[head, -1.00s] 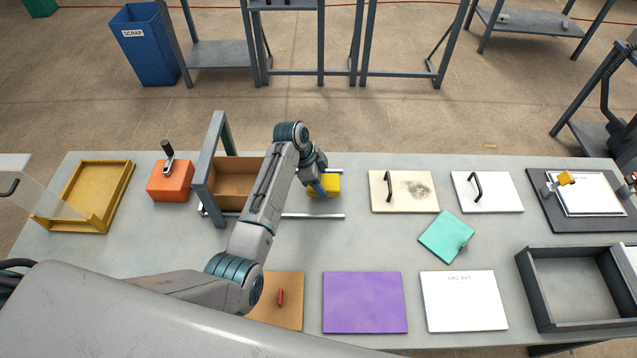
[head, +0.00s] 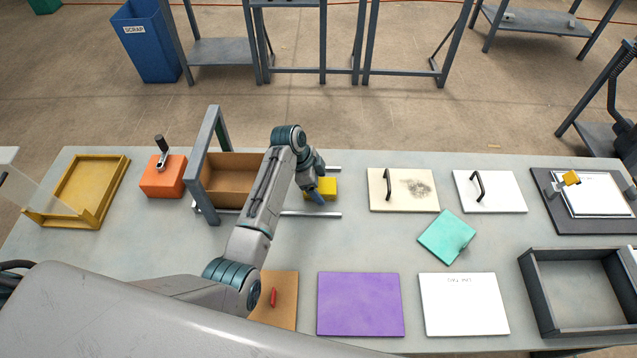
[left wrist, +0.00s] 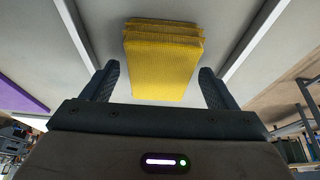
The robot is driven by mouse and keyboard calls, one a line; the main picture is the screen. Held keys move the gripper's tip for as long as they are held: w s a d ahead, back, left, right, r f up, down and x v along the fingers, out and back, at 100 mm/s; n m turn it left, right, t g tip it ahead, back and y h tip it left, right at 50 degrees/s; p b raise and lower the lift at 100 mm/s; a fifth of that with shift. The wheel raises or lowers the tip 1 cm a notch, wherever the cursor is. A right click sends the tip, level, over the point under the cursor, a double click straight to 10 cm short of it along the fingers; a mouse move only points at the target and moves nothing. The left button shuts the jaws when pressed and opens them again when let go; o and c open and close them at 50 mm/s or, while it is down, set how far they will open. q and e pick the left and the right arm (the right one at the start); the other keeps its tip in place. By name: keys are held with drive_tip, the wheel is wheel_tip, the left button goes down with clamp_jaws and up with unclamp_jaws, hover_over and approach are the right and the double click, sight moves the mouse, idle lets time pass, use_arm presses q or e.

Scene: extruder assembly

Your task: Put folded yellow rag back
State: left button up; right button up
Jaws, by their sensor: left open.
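The folded yellow rag (head: 327,187) lies on the bench between two metal rails, to the right of the brown drawer box. In the left wrist view the rag (left wrist: 163,62) shows as a layered block with its fold edges at the top. My left gripper (head: 316,196) is at the rag's left side in the head view. In the left wrist view its two fingers (left wrist: 154,80) are apart, one to each side of the rag's near end, with visible gaps. The rag is not gripped. My right gripper is not in view.
The metal rails (head: 312,214) run on both sides of the rag. The brown drawer (head: 232,178) in its grey frame stands left.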

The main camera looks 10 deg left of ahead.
use_arm(q)
drive_tip(key=shift+a+r, duration=0.1)
drive_tip(key=shift+r, duration=0.15)
drive_tip(key=b+v, duration=0.2)
drive_tip(key=v, duration=0.9)
drive_tip(key=shift+r, duration=0.3)
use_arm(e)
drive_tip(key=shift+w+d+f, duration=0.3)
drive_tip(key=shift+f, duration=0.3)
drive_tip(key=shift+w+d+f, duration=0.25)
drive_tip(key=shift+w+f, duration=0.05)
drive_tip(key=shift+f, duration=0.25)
use_arm(q)
drive_tip(key=shift+s+a, duration=0.1)
drive_tip(key=shift+a, duration=0.05)
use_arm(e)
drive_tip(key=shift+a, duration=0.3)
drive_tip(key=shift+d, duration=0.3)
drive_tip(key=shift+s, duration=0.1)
